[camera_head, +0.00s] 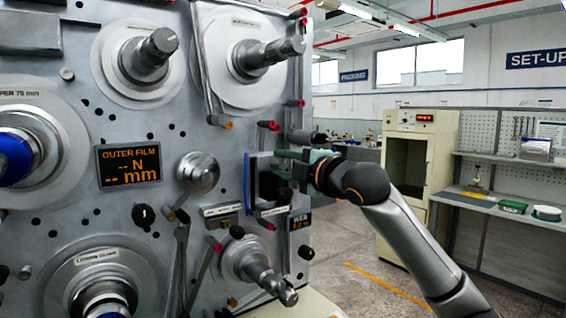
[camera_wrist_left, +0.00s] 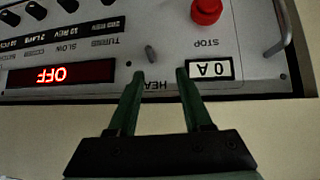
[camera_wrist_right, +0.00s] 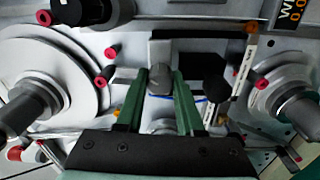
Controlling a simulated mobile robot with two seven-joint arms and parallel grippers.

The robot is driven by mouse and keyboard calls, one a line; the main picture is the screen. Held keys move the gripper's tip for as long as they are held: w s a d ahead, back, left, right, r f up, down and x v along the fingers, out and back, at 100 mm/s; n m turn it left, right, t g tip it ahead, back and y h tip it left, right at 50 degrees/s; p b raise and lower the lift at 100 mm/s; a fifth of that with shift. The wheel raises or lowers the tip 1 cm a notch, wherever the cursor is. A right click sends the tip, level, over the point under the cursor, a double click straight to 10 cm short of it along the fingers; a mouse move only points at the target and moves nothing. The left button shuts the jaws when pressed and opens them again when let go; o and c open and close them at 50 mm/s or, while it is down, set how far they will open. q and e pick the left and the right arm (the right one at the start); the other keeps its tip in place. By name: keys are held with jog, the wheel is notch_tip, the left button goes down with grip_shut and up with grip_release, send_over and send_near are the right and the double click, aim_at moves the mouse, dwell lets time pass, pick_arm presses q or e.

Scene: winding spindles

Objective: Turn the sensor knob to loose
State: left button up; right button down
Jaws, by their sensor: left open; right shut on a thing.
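My right gripper (camera_head: 283,158) reaches in from the right to the right part of the machine face, beside a dark block with a blue edge. In the right wrist view its green fingers (camera_wrist_right: 160,76) are closed on a small grey knob (camera_wrist_right: 160,72). This appears to be the sensor knob; no loose or tight marking is readable, so its setting cannot be told. The knob is hidden in the head view. My left gripper (camera_wrist_left: 160,76) is open and empty, in front of a control panel (camera_wrist_left: 85,97) seen upside down. It is outside the head view.
A black knob (camera_wrist_right: 212,88) and a labelled white strip (camera_wrist_right: 243,72) are close right of the right fingers. Spindles, including the lower one (camera_head: 262,275), and red-tipped rollers stick out around them. The left panel has a red stop button (camera_wrist_left: 206,10) and an OFF display (camera_wrist_left: 62,73).

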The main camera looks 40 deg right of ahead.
jog(key=n, duration=0.6)
jog(key=shift+f, duration=0.1)
dwell(0.5)
jog(key=c, duration=0.5)
grip_release()
jog(key=shift+s+b, duration=0.45)
jog(key=shift+s, duration=0.1)
jog(key=shift+s+a+b, duration=0.25)
jog(key=shift+s+b, duration=1)
jog(key=shift+s, duration=0.65)
jog(key=shift+s+a+b, duration=0.2)
jog(key=shift+s+b, duration=1)
jog(key=shift+s, duration=0.65)
jog(key=shift+s+a+b, duration=0.25)
jog(key=shift+s+b, duration=1)
jog(key=shift+s, duration=0.65)
